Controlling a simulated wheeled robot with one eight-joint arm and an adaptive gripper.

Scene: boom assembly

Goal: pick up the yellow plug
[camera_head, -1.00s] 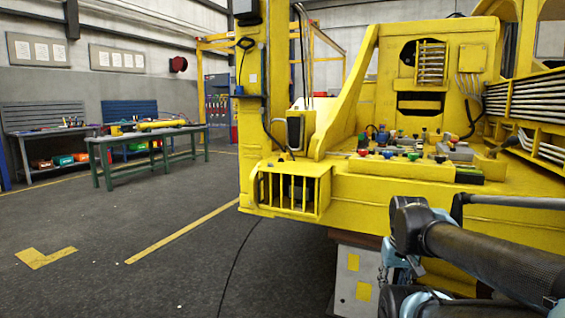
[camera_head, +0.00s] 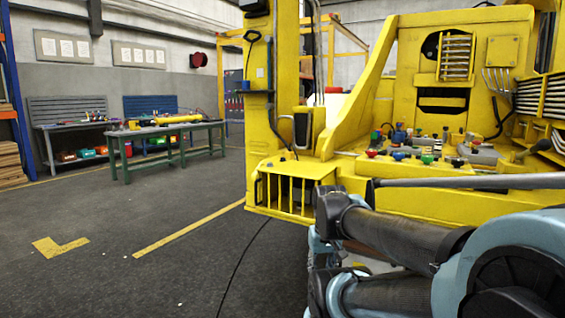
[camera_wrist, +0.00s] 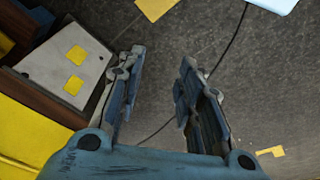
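Several small coloured plugs or knobs stand on the deck of the yellow machine (camera_head: 420,200), among them a red one (camera_head: 371,153), a blue one (camera_head: 398,156) and a green one (camera_head: 427,159). I cannot tell a yellow plug apart from the yellow deck at this size. My gripper (camera_wrist: 160,68) is open and empty in the wrist view, its two blue-grey fingers apart over the dark floor. In the head view my arm crosses the lower right in front of the machine, and I cannot make out the fingers.
A grey block with yellow patches (camera_wrist: 65,60) lies left of the fingers in the wrist view. A thin black cable (camera_head: 240,265) runs along the floor. A green workbench (camera_head: 165,133) stands at the back left. The floor at left is clear, with yellow markings (camera_head: 190,230).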

